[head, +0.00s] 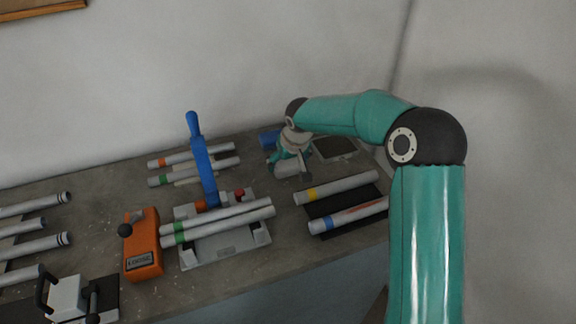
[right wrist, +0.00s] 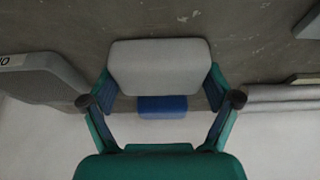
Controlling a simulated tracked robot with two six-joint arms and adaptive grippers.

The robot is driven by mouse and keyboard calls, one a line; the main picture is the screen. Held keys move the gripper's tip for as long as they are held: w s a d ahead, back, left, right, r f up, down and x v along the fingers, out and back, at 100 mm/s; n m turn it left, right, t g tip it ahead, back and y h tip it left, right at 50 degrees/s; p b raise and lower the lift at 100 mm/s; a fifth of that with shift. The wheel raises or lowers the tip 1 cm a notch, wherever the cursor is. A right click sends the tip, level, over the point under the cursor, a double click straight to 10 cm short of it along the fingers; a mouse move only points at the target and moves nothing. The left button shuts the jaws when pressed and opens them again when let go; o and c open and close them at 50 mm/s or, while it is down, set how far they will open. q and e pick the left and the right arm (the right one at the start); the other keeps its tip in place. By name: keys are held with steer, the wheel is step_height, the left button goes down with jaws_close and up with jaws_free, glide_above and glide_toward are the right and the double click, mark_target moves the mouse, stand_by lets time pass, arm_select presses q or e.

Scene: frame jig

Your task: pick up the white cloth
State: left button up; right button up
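The white cloth (right wrist: 160,66) shows in the right wrist view as a pale grey, rounded, folded block on the dark bench top. In the head view it (head: 289,171) is partly covered by my right gripper (head: 290,160), which points down at it near the back of the bench. In the right wrist view the fingers of my right gripper (right wrist: 160,88) are wide apart, one at each side edge of the cloth. Whether they touch it I cannot tell. My left gripper is not in view.
A blue roll (head: 270,139) lies just behind the cloth. A grey, dark-topped box (head: 335,148) stands to its right. Pale tubes lie on a black mat (head: 346,204) in front. A clamp with a blue lever (head: 204,165) and an orange box (head: 142,246) stand to the left.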

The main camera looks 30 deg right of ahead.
steer(key=shift+c, duration=0.4)
steer(key=shift+r, duration=0.1)
steer(key=shift+r, duration=0.8)
step_height(320, 180, up, 18)
steer(key=shift+r+p, duration=0.15)
steer(key=shift+p, duration=0.25)
steer(key=o, duration=0.5)
steer(key=c, duration=0.5)
steer(key=shift+o, duration=0.2)
